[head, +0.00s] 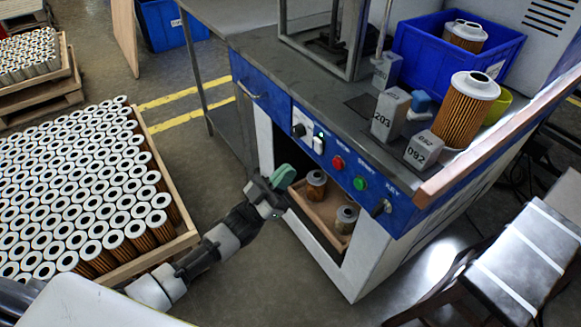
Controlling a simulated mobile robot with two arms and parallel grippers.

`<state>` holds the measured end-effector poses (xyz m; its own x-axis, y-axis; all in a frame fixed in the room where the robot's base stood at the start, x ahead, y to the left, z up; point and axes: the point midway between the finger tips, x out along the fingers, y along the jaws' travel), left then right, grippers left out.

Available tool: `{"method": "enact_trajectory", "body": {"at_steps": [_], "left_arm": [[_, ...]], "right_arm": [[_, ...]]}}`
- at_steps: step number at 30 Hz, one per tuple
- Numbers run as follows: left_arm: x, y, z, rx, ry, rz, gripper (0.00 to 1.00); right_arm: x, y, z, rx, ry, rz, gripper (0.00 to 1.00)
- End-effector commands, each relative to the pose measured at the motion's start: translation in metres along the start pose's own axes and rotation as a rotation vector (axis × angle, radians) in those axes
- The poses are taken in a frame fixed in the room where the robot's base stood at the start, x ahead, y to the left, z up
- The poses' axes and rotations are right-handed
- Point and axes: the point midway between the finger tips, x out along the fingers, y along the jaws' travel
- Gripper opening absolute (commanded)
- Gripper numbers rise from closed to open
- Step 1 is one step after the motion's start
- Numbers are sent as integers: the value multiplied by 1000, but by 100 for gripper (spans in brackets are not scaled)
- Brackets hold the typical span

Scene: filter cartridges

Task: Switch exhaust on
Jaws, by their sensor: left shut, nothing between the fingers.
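The blue control panel (270,95) runs along the front of the grey workbench. It carries a black knob (299,130), a white switch (318,145) with a small green mark above it, a red button (338,163), a green button (360,184) and a dark key switch (380,207). The small labels are too blurred to read as exhaust. My left gripper (284,177) has a teal-green tip, is shut and empty, and is below and left of the white switch in the picture, apart from the panel. My right gripper is out of view.
Under the panel, an open bay holds a wooden tray (313,215) with two filters. A pallet (160,250) of many filters stands left. The bench bears a blue crate (405,48), a large filter (464,112) and numbered blocks.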

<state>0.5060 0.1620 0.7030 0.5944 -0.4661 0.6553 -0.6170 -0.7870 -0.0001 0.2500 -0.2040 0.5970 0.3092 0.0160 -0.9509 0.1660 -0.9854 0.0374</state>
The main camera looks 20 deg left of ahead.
Motion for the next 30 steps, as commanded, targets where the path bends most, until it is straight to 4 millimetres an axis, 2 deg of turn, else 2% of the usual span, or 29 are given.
{"method": "enact_trajectory", "body": {"at_steps": [9,13,19,30], "left_arm": [[-54,0,12,0,-2,-1,0],[-71,0,15,0,-1,-1,0],[-81,0,16,1,2,0,0],[-81,0,16,0,2,0,0]], "right_arm": [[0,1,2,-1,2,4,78],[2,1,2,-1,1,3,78],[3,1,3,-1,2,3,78],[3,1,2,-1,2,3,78]]}}
